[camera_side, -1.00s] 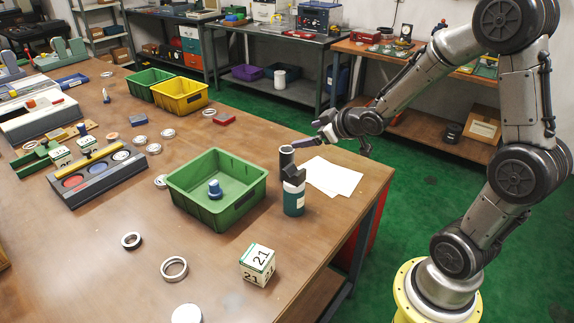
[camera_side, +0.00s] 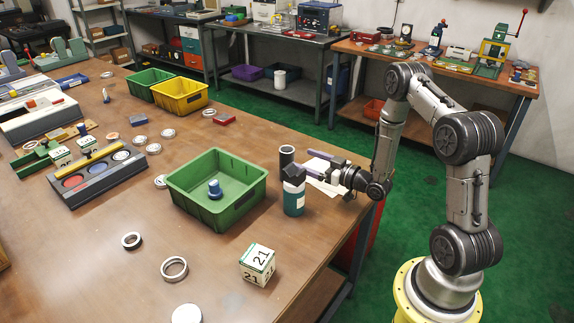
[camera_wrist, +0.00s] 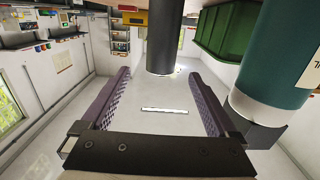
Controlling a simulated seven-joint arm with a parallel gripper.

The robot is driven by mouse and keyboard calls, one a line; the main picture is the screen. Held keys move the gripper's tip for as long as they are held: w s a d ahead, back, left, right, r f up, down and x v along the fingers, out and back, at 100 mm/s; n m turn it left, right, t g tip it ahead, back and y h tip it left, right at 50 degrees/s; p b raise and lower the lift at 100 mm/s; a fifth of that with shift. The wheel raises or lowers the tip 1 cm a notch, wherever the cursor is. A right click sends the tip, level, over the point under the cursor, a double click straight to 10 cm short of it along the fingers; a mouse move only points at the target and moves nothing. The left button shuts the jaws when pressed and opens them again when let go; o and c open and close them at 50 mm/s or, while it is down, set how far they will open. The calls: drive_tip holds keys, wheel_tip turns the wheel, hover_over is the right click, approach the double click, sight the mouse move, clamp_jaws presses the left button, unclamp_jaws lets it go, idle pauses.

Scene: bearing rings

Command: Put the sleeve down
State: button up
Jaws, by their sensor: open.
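The sleeve looks to be the dark grey hollow tube (camera_side: 287,156) close behind the teal bottle (camera_side: 294,201). The bottle hides its lower part in the side view, so I cannot tell what its base rests on. My gripper (camera_side: 311,161) is to the right of the tube, its fingers apart and pointing left. In the wrist view, which looks upside down, the tube (camera_wrist: 165,38) lies ahead between the lines of the open fingers (camera_wrist: 158,76), with a gap and no contact seen. The bottle (camera_wrist: 283,60) is close beside the right-hand finger.
A green bin (camera_side: 245,203) with a blue part (camera_side: 215,189) inside stands left of the bottle. White paper (camera_side: 343,187) lies under my gripper near the table edge. A number cube (camera_side: 258,264) and loose rings (camera_side: 174,269) lie in front. The front table area is mostly clear.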

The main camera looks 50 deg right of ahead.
drive_tip(key=w, duration=1)
drive_tip(key=shift+w+a+f, duration=0.1)
drive_tip(key=shift+w+f, duration=0.1)
drive_tip(key=shift+w, duration=0.1)
clamp_jaws()
drive_tip(key=shift+r, duration=0.15)
